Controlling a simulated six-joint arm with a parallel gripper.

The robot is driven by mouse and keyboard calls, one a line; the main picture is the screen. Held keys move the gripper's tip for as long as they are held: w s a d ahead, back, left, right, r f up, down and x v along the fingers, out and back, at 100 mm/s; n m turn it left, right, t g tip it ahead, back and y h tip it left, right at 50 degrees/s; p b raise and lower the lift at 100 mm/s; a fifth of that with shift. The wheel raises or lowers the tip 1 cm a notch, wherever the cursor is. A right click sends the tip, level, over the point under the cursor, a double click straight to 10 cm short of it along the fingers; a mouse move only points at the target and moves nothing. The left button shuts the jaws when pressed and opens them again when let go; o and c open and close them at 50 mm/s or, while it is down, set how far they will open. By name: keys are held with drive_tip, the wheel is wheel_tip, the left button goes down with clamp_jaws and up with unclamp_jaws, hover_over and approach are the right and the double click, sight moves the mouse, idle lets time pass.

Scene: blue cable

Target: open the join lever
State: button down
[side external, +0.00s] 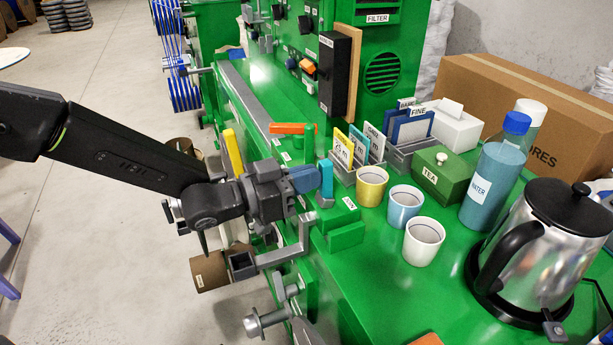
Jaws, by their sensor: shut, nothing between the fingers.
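A teal upright lever (326,182) stands on a green block at the near edge of the machine top. A small label (349,203) beside it appears to read JOIN, though the print is tiny. My gripper (312,179) comes in from the left, its blue fingers shut with nothing between them. The fingertips are right at the left side of the teal lever. I cannot tell whether they touch it. The lever's lower left part is close to the gripper.
Card holders (370,150), yellow (371,188), blue (404,207) and white (423,241) cups, a green tea box (441,175), a water bottle (490,180) and a kettle (535,250) crowd the right.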

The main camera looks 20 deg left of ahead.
sight(322, 198)
drive_tip(key=shift+d+r, duration=0.1)
drive_tip(key=shift+w+d+r+g+y, duration=0.35)
drive_tip(key=shift+w+d+g+y, duration=0.2)
drive_tip(key=shift+g+y, duration=0.45)
drive_tip(key=shift+w+d+r, duration=0.1)
drive_tip(key=shift+w+d, duration=0.3)
drive_tip(key=shift+w, duration=0.05)
drive_tip(key=shift+d+r, duration=0.1)
